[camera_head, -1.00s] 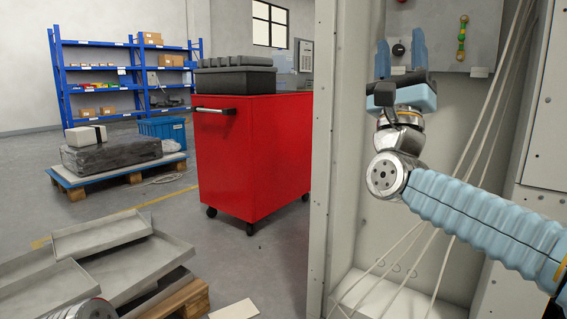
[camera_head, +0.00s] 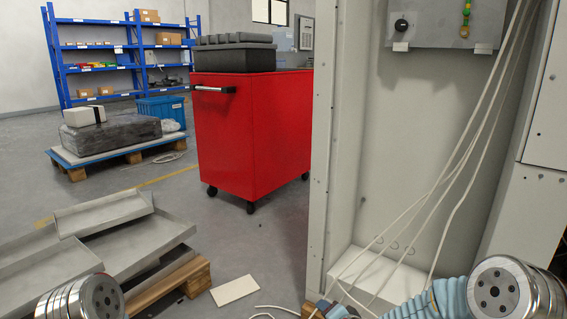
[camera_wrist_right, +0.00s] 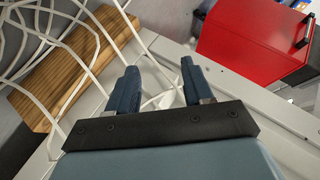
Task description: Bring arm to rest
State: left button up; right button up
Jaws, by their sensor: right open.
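My right arm is folded low at the bottom right of the head view, with its metal joint and light blue sleeve showing. In the right wrist view my right gripper (camera_wrist_right: 158,88) has its two blue fingers apart, with nothing held between them. White cables and a wooden block (camera_wrist_right: 70,62) lie beyond and to the left of the fingers. A metal joint of my left arm shows at the bottom left of the head view. My left gripper is out of view.
An open grey cabinet (camera_head: 400,150) with hanging white cables stands at the right; its panel carries a black knob (camera_head: 401,25). A red wheeled cart (camera_head: 253,135) stands in the middle. Grey metal trays (camera_head: 130,235) lie on a pallet at left.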

jog(key=s+f+n+g, duration=0.45)
jog(key=s+f, duration=0.55)
jog(key=s, duration=0.4)
jog(key=s+f+n+g, duration=0.3)
jog(key=s+f+g, duration=0.3)
jog(key=s+f, duration=0.65)
notch_tip(320, 180, up, 19)
jog(key=s+p, duration=0.2)
jog(key=p, duration=1.4)
jog(key=shift+s+a+r+y+p, duration=0.15)
jog(key=shift+s+a+y+p, duration=0.1)
jog(key=shift+a+y+p, duration=0.05)
